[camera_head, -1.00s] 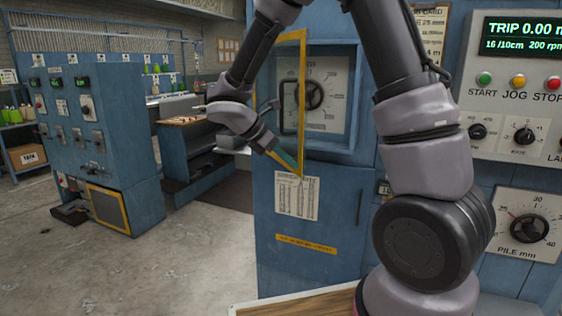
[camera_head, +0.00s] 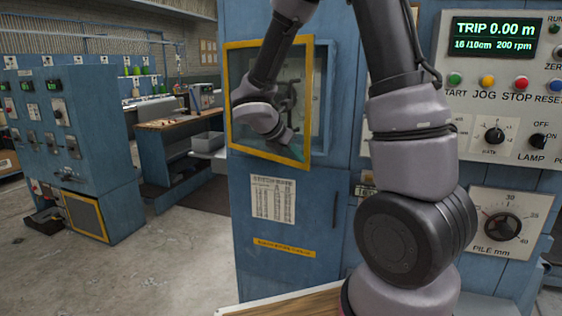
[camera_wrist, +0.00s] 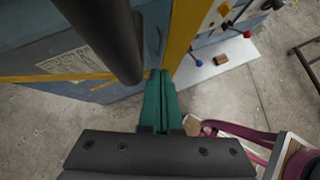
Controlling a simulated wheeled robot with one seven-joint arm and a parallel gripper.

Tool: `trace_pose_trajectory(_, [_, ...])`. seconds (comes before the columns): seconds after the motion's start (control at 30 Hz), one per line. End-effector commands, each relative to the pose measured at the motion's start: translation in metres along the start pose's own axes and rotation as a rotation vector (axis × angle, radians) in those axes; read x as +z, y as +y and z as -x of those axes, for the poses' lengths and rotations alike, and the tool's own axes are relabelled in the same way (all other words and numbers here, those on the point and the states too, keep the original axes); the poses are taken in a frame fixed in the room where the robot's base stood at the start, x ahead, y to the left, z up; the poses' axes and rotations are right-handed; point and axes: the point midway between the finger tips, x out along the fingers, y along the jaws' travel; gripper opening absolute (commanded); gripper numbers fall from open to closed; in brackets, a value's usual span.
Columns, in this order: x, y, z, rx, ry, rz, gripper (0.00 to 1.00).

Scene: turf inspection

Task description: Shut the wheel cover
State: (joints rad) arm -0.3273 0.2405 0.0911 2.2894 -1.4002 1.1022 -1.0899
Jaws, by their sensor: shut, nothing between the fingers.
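The wheel cover (camera_head: 231,100) is a clear pane in a yellow frame on the blue cabinet. It stands ajar, its right edge swung out from the recess (camera_head: 327,100). The dial and dark handwheel (camera_head: 288,98) show partly behind it and my arm. My gripper (camera_head: 293,157) is at the pane's lower right, its green fingers together and empty. In the wrist view the shut green fingers (camera_wrist: 160,98) point at the corner of the yellow frame (camera_wrist: 183,35). I cannot tell whether they touch it.
A control panel (camera_head: 505,80) with buttons and a pile dial stands to the right. A paper chart (camera_head: 273,199) is on the cabinet below the cover. A wooden-topped surface (camera_head: 285,303) is at the bottom. Open floor (camera_head: 150,265) lies to the left.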

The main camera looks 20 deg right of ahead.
Motion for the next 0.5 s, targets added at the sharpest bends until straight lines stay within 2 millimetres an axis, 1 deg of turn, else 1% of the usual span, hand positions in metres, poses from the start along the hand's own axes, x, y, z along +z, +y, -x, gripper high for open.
trace_pose_trajectory(0.03, [0.012,0.000,-0.012,-0.005,-0.001,-0.005,0.00])
trace_pose_trajectory(0.17, [0.037,0.004,-0.037,-0.004,0.000,-0.004,0.00])
trace_pose_trajectory(0.2, [0.044,0.005,-0.044,0.021,-0.001,0.020,0.00])
trace_pose_trajectory(0.4, [0.072,0.015,-0.072,0.105,-0.001,0.106,0.00])
trace_pose_trajectory(0.5, [0.081,0.021,-0.081,0.135,0.000,0.136,0.00])
